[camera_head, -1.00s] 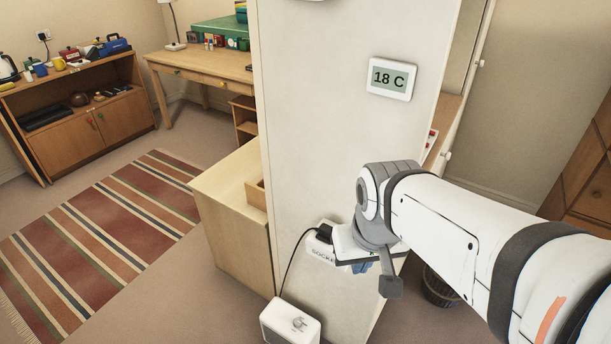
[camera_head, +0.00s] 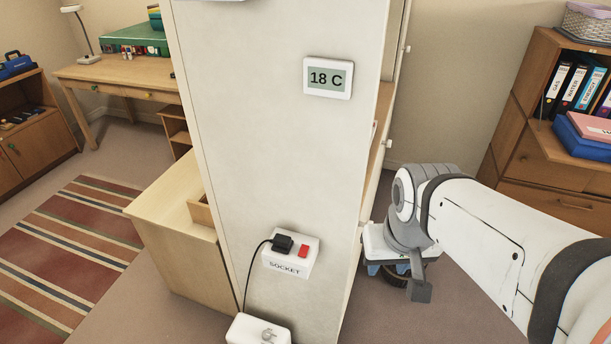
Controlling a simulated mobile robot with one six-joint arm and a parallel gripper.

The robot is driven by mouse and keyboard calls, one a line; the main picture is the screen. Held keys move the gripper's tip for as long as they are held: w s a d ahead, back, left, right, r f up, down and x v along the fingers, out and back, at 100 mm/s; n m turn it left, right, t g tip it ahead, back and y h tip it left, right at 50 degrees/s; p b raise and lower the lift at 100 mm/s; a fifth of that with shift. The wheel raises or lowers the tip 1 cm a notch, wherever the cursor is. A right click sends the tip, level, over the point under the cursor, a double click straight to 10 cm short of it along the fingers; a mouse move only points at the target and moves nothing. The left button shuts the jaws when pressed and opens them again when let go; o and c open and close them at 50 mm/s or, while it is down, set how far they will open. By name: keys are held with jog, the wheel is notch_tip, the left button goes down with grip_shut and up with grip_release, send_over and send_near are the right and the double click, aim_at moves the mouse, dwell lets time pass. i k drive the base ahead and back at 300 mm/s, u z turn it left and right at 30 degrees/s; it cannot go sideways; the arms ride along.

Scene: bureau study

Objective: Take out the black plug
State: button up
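The black plug (camera_head: 283,243) sits in the left part of the white box labelled SOCKET (camera_head: 288,268), low on the white panel (camera_head: 265,150). A red switch (camera_head: 303,251) is on the box to the right of the plug. A black cable runs from the plug down to a white device (camera_head: 257,331) at the bottom edge. My gripper (camera_head: 395,271) is right of the panel, apart from the socket and plug. It points away from the camera, and its fingers are mostly hidden by my wrist, so their opening cannot be made out.
A thermostat reading 18 C (camera_head: 328,77) is higher on the panel. A pale wooden cabinet (camera_head: 183,250) stands at its left. A wooden bookcase (camera_head: 540,130) with binders stands at the right. Carpet is free between panel and bookcase, and a striped rug (camera_head: 75,260) lies left.

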aim_at(281, 243)
jog(key=z, duration=2.55)
jog(key=k, duration=1.95)
jog(key=u, duration=1.75)
jog(key=i, duration=1)
jog(key=u, duration=0.1)
